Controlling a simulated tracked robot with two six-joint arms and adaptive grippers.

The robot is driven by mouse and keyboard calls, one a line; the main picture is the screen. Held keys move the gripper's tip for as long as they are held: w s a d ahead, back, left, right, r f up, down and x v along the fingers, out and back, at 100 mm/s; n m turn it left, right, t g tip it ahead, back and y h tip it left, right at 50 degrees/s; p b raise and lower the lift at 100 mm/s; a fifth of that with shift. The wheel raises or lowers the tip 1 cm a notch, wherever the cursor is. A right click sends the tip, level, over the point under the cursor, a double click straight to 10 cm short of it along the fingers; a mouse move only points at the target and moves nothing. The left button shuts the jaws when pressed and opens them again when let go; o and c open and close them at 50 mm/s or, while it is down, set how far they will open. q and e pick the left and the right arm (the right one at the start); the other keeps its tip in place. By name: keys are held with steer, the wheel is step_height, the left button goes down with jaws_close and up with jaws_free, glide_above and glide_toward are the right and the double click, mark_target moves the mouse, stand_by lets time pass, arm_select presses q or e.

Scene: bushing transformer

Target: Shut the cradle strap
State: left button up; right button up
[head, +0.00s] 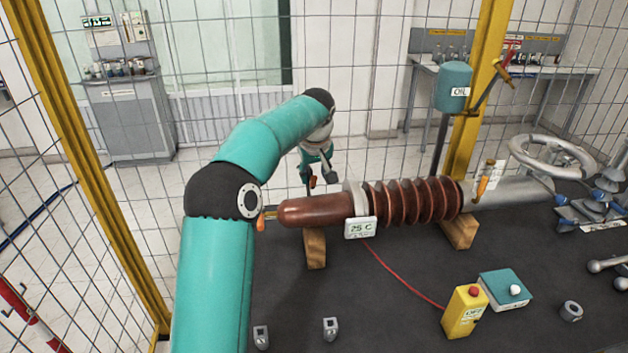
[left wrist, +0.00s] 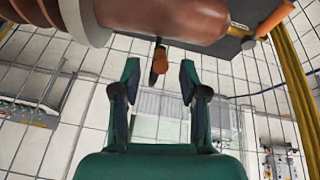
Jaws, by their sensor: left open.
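The brown ribbed bushing (head: 410,202) lies across wooden cradle blocks, one left (head: 315,248) and one right (head: 460,233). I cannot clearly make out the cradle strap. A small orange-handled part (head: 312,182) shows behind the bushing, at my left gripper (head: 317,174). In the left wrist view, this orange-and-dark part (left wrist: 160,66) lies between the open fingers of my left gripper (left wrist: 157,76), with no visible contact. The bushing's smooth end (left wrist: 175,18) is just beyond the fingertips. Another orange handle (head: 482,187) stands at the bushing's right end. My right gripper is not in view.
A display tag (head: 361,228) hangs on the bushing, with a red cable. A yellow box (head: 465,311), a teal box (head: 504,289) and small metal parts lie on the dark bench (head: 390,320). A handwheel (head: 552,158) is at right. Wire fencing stands behind.

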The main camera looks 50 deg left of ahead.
mark_target(314, 178)
arm_select(q)
steer(key=shift+x, duration=2)
steer(key=shift+c, duration=0.3)
jaws_close()
